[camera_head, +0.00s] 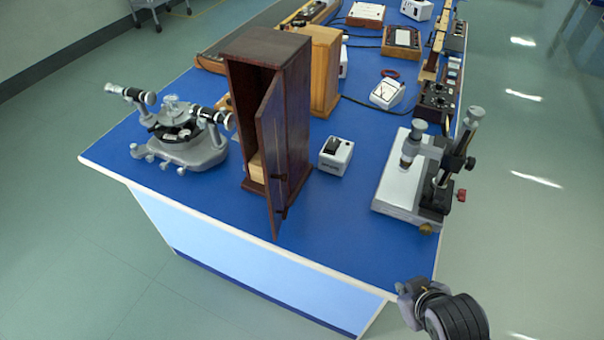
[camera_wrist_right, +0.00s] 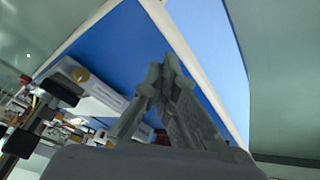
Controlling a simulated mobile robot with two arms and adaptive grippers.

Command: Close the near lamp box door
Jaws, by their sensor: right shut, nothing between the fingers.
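The near lamp box (camera_head: 250,47) is a tall dark red-brown wooden cabinet near the front edge of the blue bench. Its door (camera_head: 272,155) stands open, swung out towards the front edge, and the dark inside shows to its left. A pale wooden block (camera_head: 257,167) sits low inside. My right gripper (camera_wrist_right: 166,68) is shut and empty in the right wrist view, with the bench edge behind its fingers. In the head view my right wrist shows at the bottom right, off the bench corner and well apart from the door. My left gripper is not in view.
A lighter wooden box (camera_head: 325,70) stands behind the lamp box. A grey instrument (camera_head: 188,140) is to its left. A small white box (camera_head: 336,156) stands to its right, and a microscope-like stand (camera_head: 412,180) farther right. The bench top in front of the stand is clear.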

